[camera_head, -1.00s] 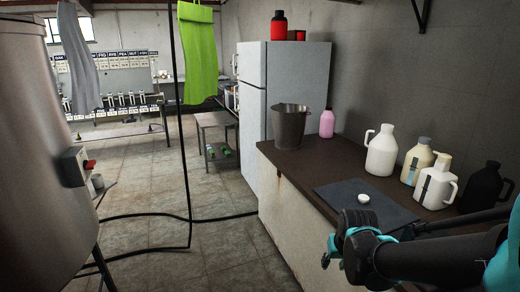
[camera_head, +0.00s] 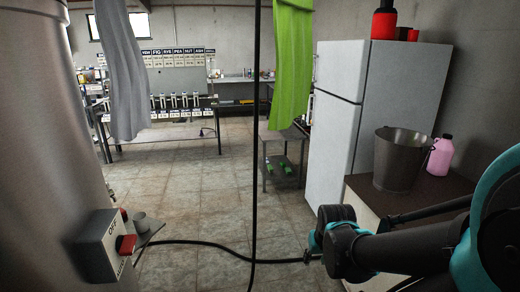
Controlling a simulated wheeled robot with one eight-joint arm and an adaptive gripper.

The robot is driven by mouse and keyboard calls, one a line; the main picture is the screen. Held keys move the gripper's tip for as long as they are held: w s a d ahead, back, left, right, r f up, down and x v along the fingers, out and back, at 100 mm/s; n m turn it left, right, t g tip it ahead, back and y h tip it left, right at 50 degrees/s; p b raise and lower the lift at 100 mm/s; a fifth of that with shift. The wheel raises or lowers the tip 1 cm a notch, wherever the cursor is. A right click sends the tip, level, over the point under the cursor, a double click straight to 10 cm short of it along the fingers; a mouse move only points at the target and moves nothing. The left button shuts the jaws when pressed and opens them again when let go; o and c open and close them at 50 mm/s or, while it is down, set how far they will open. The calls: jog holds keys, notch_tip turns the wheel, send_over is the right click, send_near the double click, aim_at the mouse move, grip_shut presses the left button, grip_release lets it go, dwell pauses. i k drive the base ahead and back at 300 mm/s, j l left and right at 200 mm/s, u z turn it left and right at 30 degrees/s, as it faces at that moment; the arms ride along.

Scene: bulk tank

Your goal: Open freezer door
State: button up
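The white fridge-freezer (camera_head: 395,105) stands against the right wall, its door side facing left toward the aisle. Its short upper door (camera_head: 341,68) and taller lower door (camera_head: 331,150) both look closed, with a seam between them. A thin handle shows faintly near the left edge of the upper door. My arm reaches in from the lower right, well short of the fridge and apart from it. My gripper (camera_head: 312,246) is small and dark at the left end of the arm, and its fingers are not clear enough to judge.
A dark counter (camera_head: 425,200) at right holds a metal bucket (camera_head: 400,158) and a pink jug (camera_head: 440,155). A steel tank with a switch box (camera_head: 103,245) stands at left. Green cloth (camera_head: 291,60), grey cloth (camera_head: 120,70) and a black cable (camera_head: 256,150) hang ahead. A small table (camera_head: 284,145) stands beyond; the tiled floor between is open.

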aim_at(341, 67)
jog(key=i+j, duration=0.2)
jog(key=i, duration=0.25)
jog(key=i+j, duration=0.2)
jog(key=i, duration=0.25)
jog(key=i+j, duration=0.2)
jog(key=i, duration=0.25)
jog(key=i+j, duration=0.25)
jog(key=i, duration=0.2)
jog(key=u, duration=0.05)
